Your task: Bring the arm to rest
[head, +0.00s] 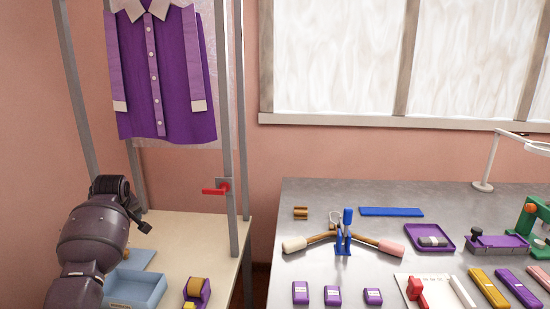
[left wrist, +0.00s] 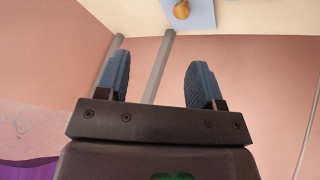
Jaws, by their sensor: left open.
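My left arm (head: 92,238) is dark and reaches in from the lower left, in front of the cream table. In the left wrist view my left gripper (left wrist: 157,78) is open, its two blue-grey ribbed fingers wide apart with nothing between them. In the head view its fingertips cannot be made out. My right gripper is in neither view. A purple gown (head: 160,85) with a pale collar, cuffs and buttons hangs in the metal frame, above and apart from my arm. A purple patch at the lower left of the wrist view looks like it.
The frame's post (head: 228,130) carries a red handle (head: 214,190). A blue tray (head: 138,289) and a purple tape dispenser (head: 196,292) stand on the cream table (head: 190,232).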

